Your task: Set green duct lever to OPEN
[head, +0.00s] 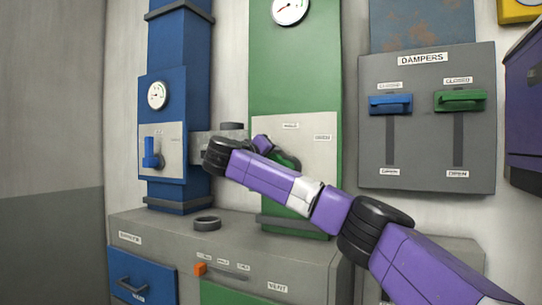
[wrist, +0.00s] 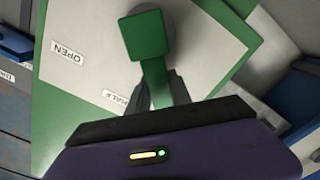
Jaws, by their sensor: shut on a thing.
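The green duct lever (wrist: 151,60) sits on a pale plate on the green duct. In the wrist view, my gripper (wrist: 160,88) is shut on its outer end. The lever runs from its round pivot toward my gripper, a little past the HALF label (wrist: 115,97), on the side away from the OPEN label (wrist: 67,53). In the head view, my gripper (head: 265,144) is in front of the plate (head: 322,160) and hides its left part. Only a bit of the green lever (head: 287,160) shows there.
A blue duct with its lever (head: 152,155) stands to the left. A dampers panel (head: 425,140) with blue and green handles, both at the top, hangs to the right. Below is a grey cabinet (head: 150,222) with a dark ring (head: 207,224) and an orange knob (head: 201,269).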

